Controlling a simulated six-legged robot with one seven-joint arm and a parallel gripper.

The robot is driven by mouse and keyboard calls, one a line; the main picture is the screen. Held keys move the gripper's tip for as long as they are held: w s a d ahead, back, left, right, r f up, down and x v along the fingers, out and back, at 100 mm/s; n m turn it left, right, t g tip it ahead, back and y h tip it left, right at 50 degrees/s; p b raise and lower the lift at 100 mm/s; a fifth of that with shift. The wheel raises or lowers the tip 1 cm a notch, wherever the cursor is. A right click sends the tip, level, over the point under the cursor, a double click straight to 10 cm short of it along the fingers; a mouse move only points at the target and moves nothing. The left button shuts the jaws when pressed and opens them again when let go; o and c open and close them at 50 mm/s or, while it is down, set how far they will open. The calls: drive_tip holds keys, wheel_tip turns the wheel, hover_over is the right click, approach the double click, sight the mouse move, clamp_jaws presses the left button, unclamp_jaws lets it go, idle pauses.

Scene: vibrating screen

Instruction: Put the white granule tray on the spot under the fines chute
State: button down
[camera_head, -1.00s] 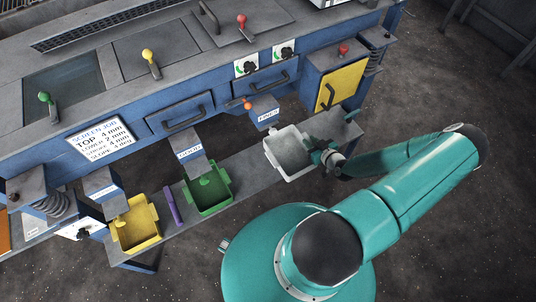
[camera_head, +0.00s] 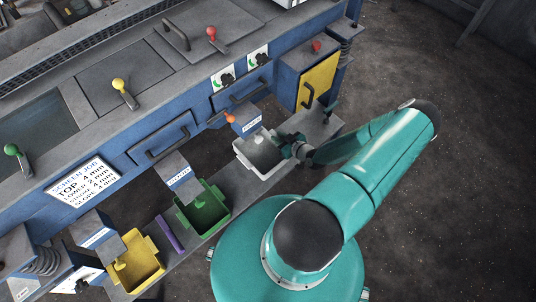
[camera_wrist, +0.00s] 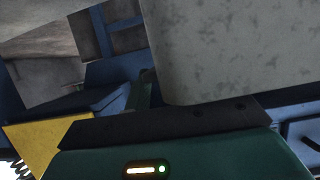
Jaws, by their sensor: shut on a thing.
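The white granule tray (camera_head: 243,158) is on the shelf, at or just in front of the fines chute (camera_head: 246,122) in the head view. A small pale lump (camera_head: 259,139) shows at its back edge. My gripper (camera_head: 290,147) is shut on the tray's right side wall. In the wrist view the tray's pale, mottled wall (camera_wrist: 235,45) fills the upper right, above my dark gripper edge (camera_wrist: 170,125). The spot under the chute is hidden, and I cannot tell whether the tray touches the shelf.
A green tray (camera_head: 222,222) and a yellow tray (camera_head: 155,270) stand to the left on the shelf (camera_head: 236,185), with a purple bar (camera_head: 169,235) between them. The blue screen machine (camera_head: 130,170) rises behind. A yellow panel (camera_head: 318,85) is at the right. Bare shelf lies right of the tray.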

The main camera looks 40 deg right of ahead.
wheel_tip(320, 180, down, 8)
drive_tip(key=shift+s+f, duration=0.1)
drive_tip(key=c, duration=1.2)
unclamp_jaws()
drive_tip(key=shift+c, duration=0.2)
drive_tip(key=v, duration=1.2)
